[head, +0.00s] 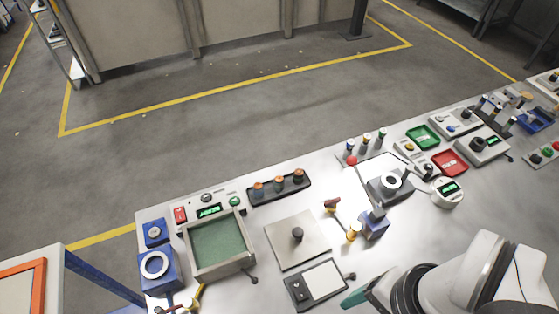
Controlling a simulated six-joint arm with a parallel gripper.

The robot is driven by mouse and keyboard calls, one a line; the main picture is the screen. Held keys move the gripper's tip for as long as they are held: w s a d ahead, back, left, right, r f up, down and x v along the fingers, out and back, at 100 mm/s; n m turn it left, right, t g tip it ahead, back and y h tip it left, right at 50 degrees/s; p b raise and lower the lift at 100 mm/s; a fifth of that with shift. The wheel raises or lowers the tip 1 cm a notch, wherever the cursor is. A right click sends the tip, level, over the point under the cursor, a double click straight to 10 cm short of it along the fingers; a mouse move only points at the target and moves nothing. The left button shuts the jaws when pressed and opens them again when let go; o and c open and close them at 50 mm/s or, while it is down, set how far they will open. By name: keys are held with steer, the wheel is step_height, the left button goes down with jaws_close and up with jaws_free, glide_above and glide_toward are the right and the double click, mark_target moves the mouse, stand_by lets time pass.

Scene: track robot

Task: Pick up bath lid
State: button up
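The bath lid, a flat square metal plate (283,252) with a dark round knob in its middle, lies flat on the metal table in the head view. To its left is an open square bath (252,258) with a metal rim and a green inside. My gripper (357,298) is at the bottom edge, to the right of and nearer than the lid, and apart from it. A teal fingertip shows; the rest is hidden by my arm or cut off, so its opening cannot be seen.
A dark scale-like device (322,281) with a pale plate lies between lid and gripper. A blue block (374,224) and small brass parts stand right of the lid. A rack (279,188) with orange-topped bottles is behind it. Bare table lies right of the blue block.

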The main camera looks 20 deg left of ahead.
steer(key=w+a+n, duration=0.2)
steer(key=w+n, duration=0.2)
steer(key=w, duration=0.2)
steer(key=n+h, duration=0.2)
steer(key=n, duration=0.8)
glide_above(298, 232)
step_height(298, 232, down, 5)
steer(key=shift+n, duration=0.3)
step_height(298, 232, down, 16)
steer(key=shift+r, duration=0.25)
jaws_close()
